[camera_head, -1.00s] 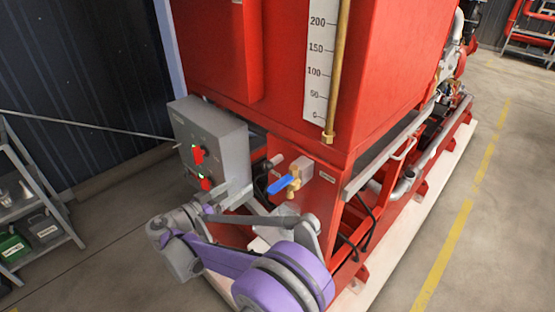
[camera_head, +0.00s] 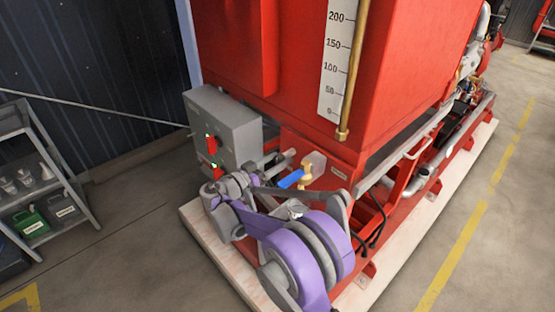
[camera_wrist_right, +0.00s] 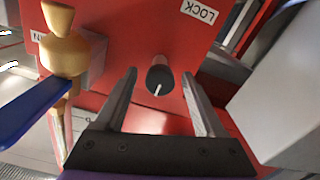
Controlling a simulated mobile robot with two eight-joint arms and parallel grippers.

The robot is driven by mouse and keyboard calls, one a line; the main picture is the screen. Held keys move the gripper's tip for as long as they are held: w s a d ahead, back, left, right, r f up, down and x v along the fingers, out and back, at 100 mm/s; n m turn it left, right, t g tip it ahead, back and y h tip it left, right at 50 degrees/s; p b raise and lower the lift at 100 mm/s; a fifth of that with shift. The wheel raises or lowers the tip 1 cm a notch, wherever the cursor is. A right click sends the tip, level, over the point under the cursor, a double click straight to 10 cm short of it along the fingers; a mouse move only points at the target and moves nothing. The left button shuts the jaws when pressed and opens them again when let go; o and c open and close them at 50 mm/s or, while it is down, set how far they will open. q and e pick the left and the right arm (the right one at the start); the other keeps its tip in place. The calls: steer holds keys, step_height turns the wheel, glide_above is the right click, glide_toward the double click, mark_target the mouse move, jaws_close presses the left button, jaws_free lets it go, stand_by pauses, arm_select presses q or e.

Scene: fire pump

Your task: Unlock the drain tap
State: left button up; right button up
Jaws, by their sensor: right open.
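The drain tap is a brass valve (camera_wrist_right: 70,50) with a blue lever (camera_wrist_right: 35,105), at the left of the right wrist view. In the head view its blue lever (camera_head: 291,179) sits on the low red panel. A black round lock knob (camera_wrist_right: 160,78) with a white line stands out of that panel beside the tap, near a LOCK label (camera_wrist_right: 200,10) that appears upside down. My right gripper (camera_wrist_right: 160,73) is open, its fingers on either side of the knob with visible gaps. In the head view it (camera_head: 272,161) is small and partly hidden by my arm. My left gripper is not in view.
A grey control box (camera_head: 222,130) with red switches is left of the tap. The red tank (camera_head: 395,60) with a level scale (camera_head: 337,60) rises above. A grey shelf (camera_head: 70,190) stands at the left. Floor at the right (camera_head: 440,215) is clear.

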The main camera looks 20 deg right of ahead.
steer(key=shift+d, duration=0.1)
jaws_close()
stand_by(0.3)
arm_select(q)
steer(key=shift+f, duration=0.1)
arm_select(e)
steer(key=shift+n, duration=0.3)
steer(key=n+b, duration=0.1)
steer(key=n, duration=0.3)
steer(key=shift+f, duration=0.1)
steer(key=n+b, duration=0.2)
steer(key=n, duration=0.3)
steer(key=shift+n, duration=0.4)
steer(key=n+b, duration=0.1)
steer(key=n, duration=0.4)
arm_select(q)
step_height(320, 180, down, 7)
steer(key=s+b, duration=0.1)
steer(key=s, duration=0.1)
arm_select(e)
steer(key=shift+n, duration=2.2)
arm_select(q)
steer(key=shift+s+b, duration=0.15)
steer(key=shift+b, duration=0.15)
